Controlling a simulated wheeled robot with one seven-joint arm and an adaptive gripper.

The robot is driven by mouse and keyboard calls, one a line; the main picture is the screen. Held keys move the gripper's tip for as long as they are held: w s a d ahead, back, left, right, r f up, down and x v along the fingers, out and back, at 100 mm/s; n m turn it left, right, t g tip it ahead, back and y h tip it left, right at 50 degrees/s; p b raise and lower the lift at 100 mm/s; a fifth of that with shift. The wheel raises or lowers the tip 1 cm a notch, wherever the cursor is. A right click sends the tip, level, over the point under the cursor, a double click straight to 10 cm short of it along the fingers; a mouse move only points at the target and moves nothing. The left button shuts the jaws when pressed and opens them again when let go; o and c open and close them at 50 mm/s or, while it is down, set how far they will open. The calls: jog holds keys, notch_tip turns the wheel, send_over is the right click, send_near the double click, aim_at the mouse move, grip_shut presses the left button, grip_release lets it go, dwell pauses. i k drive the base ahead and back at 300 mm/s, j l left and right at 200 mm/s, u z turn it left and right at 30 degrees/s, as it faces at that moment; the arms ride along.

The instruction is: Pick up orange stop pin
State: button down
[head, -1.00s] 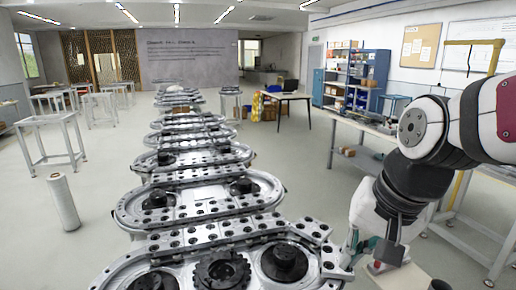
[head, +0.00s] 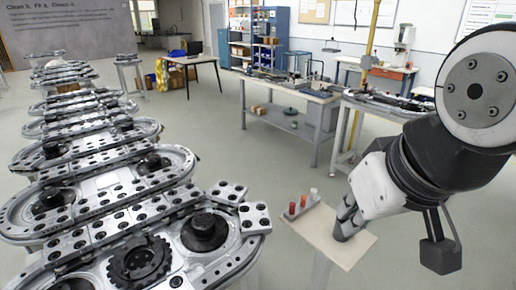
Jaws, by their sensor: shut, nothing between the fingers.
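Several small upright pins stand in a grey holder (head: 301,212) on a small pale stand top. The nearest one looks red (head: 291,208), the middle one looks orange (head: 303,201), and the far one has a pale top (head: 314,192). They are small, so the colours are not certain. My gripper (head: 345,218) is over the same stand top, just right of the pins and apart from them. Its fingers are together and point down-left, with no pin between them. A dark grey cylinder (head: 346,232) shows by the fingertips; whether they touch it is unclear.
The pale stand top (head: 340,256) is narrow. A ring track with metal plates (head: 130,220) fills the left side. Workbenches (head: 290,95) and a blue shelf (head: 268,50) stand behind. Open floor (head: 235,140) lies between the track and the benches.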

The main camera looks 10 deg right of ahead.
aim_at(303, 201)
jog(key=z, duration=0.3)
jog(key=i+z, duration=0.75)
